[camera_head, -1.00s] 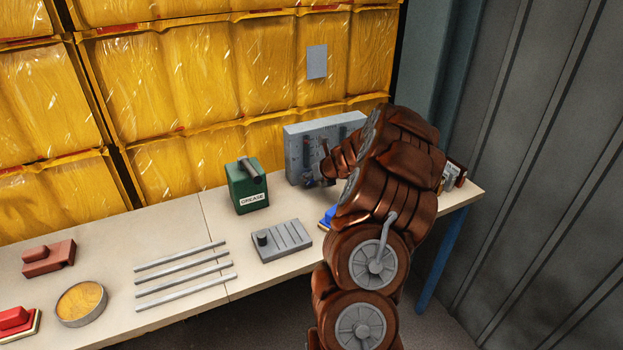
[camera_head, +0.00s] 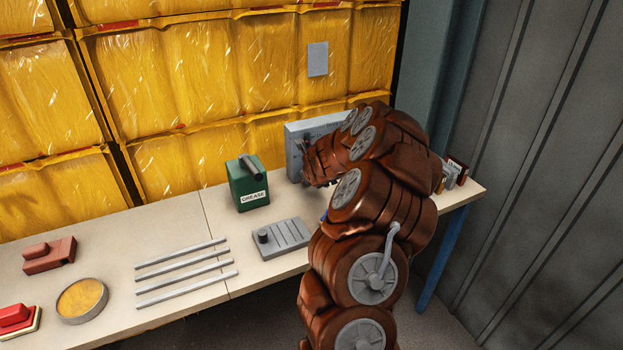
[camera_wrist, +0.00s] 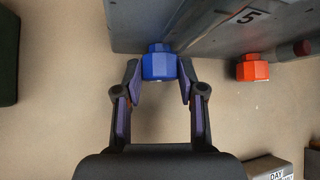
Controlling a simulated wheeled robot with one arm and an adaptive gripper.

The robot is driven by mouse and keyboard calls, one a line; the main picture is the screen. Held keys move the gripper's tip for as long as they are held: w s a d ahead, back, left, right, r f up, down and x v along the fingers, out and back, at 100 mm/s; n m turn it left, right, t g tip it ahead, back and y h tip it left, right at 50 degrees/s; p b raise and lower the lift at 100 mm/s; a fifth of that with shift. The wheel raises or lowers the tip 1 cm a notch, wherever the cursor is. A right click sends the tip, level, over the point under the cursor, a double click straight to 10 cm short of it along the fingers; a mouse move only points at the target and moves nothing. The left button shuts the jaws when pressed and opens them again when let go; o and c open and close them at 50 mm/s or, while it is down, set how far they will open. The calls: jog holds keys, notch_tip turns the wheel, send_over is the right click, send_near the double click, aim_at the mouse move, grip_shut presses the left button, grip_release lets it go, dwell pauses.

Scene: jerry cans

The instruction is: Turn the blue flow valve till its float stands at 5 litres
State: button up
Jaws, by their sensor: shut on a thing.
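The blue flow valve (camera_wrist: 160,66) is a faceted knob on the front of a grey panel (camera_wrist: 140,25) in the wrist view. My gripper (camera_wrist: 160,78) is shut on it, with one finger on each side. The grey panel box (camera_head: 292,150) stands at the back of the bench in the head view, where my brown arm hides most of its front. A sloping scale with the number 5 (camera_wrist: 249,16) shows above the knobs. The float cannot be made out in either view.
An orange-red knob (camera_wrist: 252,68) sits right of the blue one. A green grease can (camera_head: 247,184) stands left of the panel. A grey ribbed block (camera_head: 283,239) and several metal rods (camera_head: 187,272) lie nearer the bench's front. Small boxes (camera_head: 455,172) stand at the right end.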

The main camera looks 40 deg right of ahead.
jog(key=n+h+b, duration=0.1)
jog(key=b, duration=0.1)
jog(key=f+h+b, duration=0.1)
jog(key=h+b, duration=0.1)
jog(key=shift+w+a+n+g, duration=0.15)
jog(key=shift+a+n+g, duration=0.25)
jog(key=shift+r+n+h+b, duration=0.15)
jog(key=shift+n+h+b, duration=0.5)
jog(key=shift+b, duration=0.7)
jog(key=o, duration=1.1)
jog(key=shift+o, duration=0.2)
jog(key=shift+d+r+p, duration=0.1)
jog(key=shift+r+p, duration=0.1)
jog(key=shift+p, duration=0.1)
